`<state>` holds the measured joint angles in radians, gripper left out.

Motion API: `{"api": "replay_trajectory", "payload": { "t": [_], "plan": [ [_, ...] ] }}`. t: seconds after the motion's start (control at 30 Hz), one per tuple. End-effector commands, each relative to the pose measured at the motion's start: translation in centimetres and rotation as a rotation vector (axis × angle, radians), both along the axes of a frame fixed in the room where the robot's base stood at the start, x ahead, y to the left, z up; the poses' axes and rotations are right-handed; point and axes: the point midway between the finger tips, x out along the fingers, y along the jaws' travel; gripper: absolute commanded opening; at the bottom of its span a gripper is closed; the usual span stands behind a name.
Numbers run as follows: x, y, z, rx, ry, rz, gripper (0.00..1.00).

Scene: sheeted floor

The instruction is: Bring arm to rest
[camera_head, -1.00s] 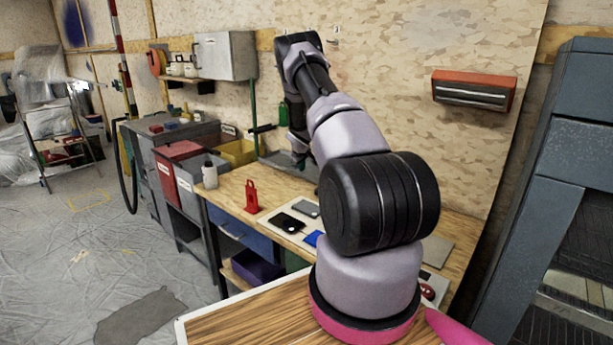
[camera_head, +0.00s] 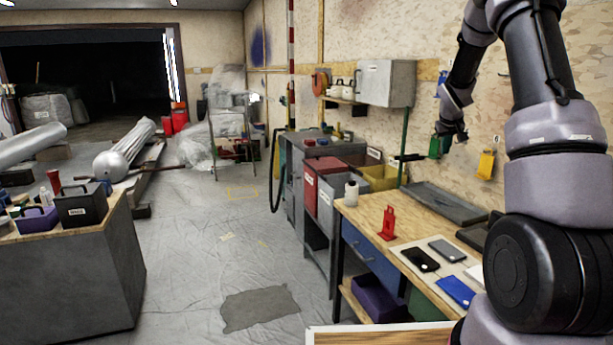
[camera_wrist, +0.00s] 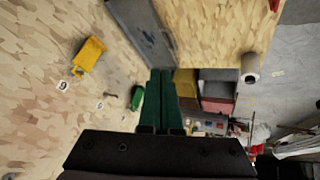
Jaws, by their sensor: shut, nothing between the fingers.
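My arm rises at the right of the head view, bent over at the top, with its wrist hanging down. My gripper (camera_head: 450,138) is in the air in front of the wood-chip wall, above the workbench. In the wrist view its two dark green fingers (camera_wrist: 161,74) lie side by side, shut, with nothing between them. A yellow item (camera_head: 486,165) hangs on the wall to the right of the gripper; it also shows in the wrist view (camera_wrist: 89,54). A green item (camera_wrist: 137,97) on the wall shows beside the fingers.
The workbench (camera_head: 408,231) holds a red stand (camera_head: 388,223), phone-like slabs and a grey tray (camera_head: 445,203). A grey cabinet (camera_head: 386,83) hangs on the wall. A cluttered counter (camera_head: 70,265) stands at left. The sheeted floor (camera_head: 215,240) between is mostly clear.

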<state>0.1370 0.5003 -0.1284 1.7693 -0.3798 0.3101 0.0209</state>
Motion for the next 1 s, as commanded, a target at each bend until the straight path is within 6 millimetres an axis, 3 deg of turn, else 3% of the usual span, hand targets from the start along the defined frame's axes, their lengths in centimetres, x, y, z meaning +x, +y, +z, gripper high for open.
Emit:
{"api": "replay_trajectory", "payload": {
  "t": [0.03,0.2,0.3,0.5,0.63,0.8,1.0],
  "plan": [
    [-1.6,1.2,2.7,0.026,-0.017,-0.017,0.00],
    [-7.6,5.4,9.2,0.127,-0.044,-0.068,0.00],
    [-11.7,7.9,12.2,0.189,-0.056,-0.092,0.00],
    [-20.5,12.8,16.5,0.312,-0.071,-0.119,0.00],
    [-26.4,15.9,18.0,0.393,-0.076,-0.126,0.00],
    [-34.1,19.4,18.5,0.494,-0.074,-0.126,0.00],
    [-40.1,22.0,17.7,0.575,-0.066,-0.117,0.00]
  ]
}}
